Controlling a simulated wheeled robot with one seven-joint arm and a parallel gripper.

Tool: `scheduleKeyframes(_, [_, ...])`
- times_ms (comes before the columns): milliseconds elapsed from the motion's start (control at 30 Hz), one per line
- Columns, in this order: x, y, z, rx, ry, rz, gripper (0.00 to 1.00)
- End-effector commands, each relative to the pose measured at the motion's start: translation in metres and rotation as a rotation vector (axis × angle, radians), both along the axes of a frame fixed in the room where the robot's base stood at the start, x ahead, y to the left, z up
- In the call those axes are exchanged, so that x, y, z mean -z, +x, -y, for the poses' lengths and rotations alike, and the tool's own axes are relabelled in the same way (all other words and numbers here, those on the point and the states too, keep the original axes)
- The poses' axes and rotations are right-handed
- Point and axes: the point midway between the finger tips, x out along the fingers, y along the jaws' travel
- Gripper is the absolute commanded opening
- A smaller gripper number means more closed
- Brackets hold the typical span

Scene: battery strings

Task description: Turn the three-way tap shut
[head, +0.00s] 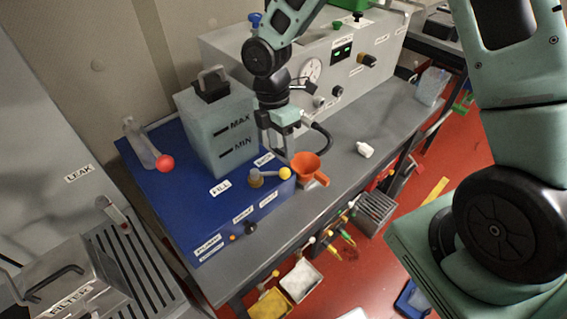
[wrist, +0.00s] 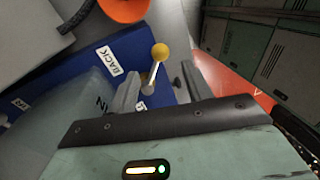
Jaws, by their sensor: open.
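The three-way tap (head: 257,179) is a tan hub on the blue cabinet top, with a lever ending in a yellow ball (head: 285,173). In the head view the lever points right, toward the orange funnel. Labels FILL (head: 220,187) and BACK (head: 264,158) lie around it. My gripper (head: 281,156) points down just above and behind the tap. In the wrist view my open fingers (wrist: 155,90) appear on either side of the lever, with the yellow ball (wrist: 159,52) beyond them. Contact cannot be told. A third label is partly hidden there.
A translucent tank (head: 215,130) marked MAX and MIN stands behind the tap. An orange funnel (head: 309,168) sits close at its right. A red-ball lever (head: 164,163) is at the cabinet's far left. A white bottle (head: 365,149) stands on the grey bench, with clear room around it.

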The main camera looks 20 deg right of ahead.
Motion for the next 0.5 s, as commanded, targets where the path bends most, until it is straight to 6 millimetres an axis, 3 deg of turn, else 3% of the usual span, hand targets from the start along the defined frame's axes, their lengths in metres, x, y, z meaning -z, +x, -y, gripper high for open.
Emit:
scheduleKeyframes(300, [0.056,-0.012,0.002,-0.001,0.000,-0.003,0.50])
scheduleKeyframes(500, [0.072,-0.014,0.003,0.000,0.000,0.000,0.50])
